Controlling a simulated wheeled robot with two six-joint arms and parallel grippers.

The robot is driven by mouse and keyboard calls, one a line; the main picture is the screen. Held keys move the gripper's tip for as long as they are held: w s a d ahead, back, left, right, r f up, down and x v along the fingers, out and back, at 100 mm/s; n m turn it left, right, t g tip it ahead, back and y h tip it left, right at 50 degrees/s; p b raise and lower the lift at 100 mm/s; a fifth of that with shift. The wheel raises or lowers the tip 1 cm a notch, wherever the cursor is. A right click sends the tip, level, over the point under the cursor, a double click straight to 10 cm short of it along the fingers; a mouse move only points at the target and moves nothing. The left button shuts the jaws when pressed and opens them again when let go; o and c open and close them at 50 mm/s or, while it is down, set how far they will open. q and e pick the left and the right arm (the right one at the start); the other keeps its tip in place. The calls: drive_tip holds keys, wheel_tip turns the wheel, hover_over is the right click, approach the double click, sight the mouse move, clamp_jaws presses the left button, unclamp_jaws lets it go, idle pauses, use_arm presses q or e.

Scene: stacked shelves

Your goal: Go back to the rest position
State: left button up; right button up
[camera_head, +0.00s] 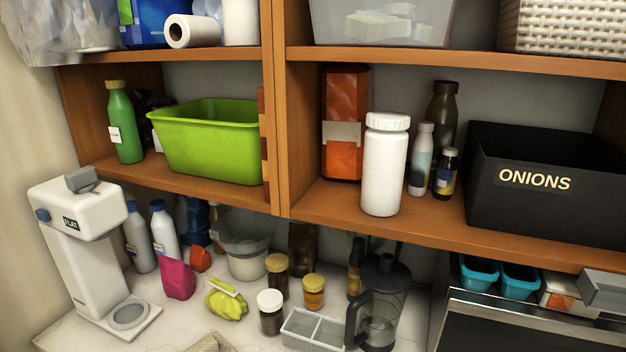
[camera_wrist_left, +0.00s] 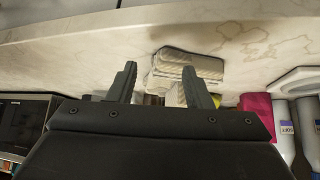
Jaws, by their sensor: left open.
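My left gripper (camera_wrist_left: 157,85) shows in the left wrist view with its two dark fingers spread apart. It is open, and nothing is clamped between the fingers. A pale folded cloth (camera_wrist_left: 190,64) on the marble counter (camera_wrist_left: 90,40) shows beyond and partly behind the right-hand finger. I cannot tell how far it is from the fingers. Neither gripper shows in the head view. My right gripper is in neither view.
The shelf holds a green bin (camera_head: 210,145), a white jar (camera_head: 384,165) and a black ONIONS box (camera_head: 540,185). The counter is crowded.

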use_arm(q)
drive_tip(key=s+f+n+g+y, duration=0.1)
drive_tip(key=s+f+n+y, duration=0.25)
drive_tip(key=s, duration=0.55)
drive_tip(key=s+f+n+g+y, duration=0.2)
drive_tip(key=s+n, duration=0.2)
drive_tip(key=s, duration=0.6)
wheel_tip(320, 180, down, 29)
drive_tip(key=a+b, duration=0.2)
drive_tip(key=b, duration=0.2)
drive_tip(key=s+d+f+g+b, duration=0.1)
drive_tip(key=s+f+g+b, duration=0.1)
drive_tip(key=s+f, duration=1.2)
drive_tip(key=shift+s+d+f, duration=0.35)
drive_tip(key=shift+s+f, duration=0.05)
drive_tip(key=shift+f, duration=1.85)
